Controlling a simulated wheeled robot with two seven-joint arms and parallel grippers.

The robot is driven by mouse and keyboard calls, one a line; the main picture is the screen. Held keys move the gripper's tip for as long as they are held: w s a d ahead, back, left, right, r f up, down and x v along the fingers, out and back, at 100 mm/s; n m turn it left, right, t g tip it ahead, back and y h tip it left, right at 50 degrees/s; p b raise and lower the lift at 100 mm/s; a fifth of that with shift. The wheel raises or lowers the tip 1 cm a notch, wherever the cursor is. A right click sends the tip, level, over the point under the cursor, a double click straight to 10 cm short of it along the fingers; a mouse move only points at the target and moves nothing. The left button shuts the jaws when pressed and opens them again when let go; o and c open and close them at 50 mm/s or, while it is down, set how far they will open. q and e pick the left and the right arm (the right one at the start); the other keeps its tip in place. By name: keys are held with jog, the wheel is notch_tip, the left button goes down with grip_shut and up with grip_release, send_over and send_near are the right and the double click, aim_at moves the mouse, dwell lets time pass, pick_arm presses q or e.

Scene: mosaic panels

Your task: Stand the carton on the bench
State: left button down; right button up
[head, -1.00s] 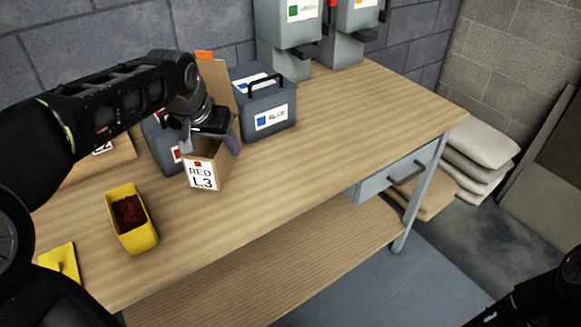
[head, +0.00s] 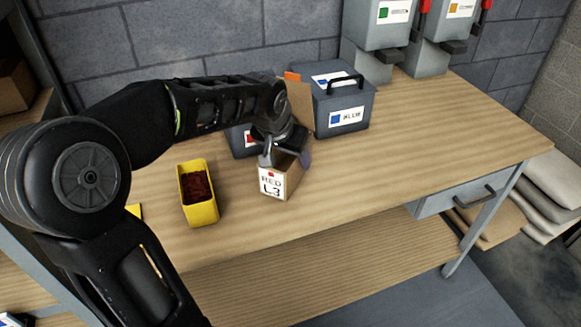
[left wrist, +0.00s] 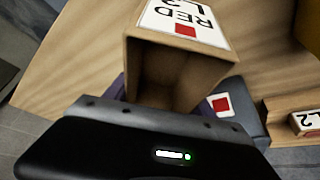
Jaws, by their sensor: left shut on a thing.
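My right gripper is not in view.
A yellow bin (head: 203,213) with dark red contents stands left of the carton. A grey toolbox with a blue label (head: 325,112) is behind it, and a red-marked one (head: 238,142) is partly hidden. Grey dispensers (head: 375,35) stand at the back. The bench's right half is clear.

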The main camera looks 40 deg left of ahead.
pick_arm(q)
jog(key=shift+f, duration=1.85)
jog(key=shift+f, duration=0.2)
jog(key=shift+c, duration=1.6)
grip_release()
jog(key=shift+r, duration=0.1)
jog(key=shift+s+r, duration=0.1)
jog(key=shift+r, duration=0.35)
jog(key=a+v, duration=0.1)
jog(key=v, duration=1)
jog(key=shift+d+r, duration=0.2)
jog(key=shift+d, duration=0.3)
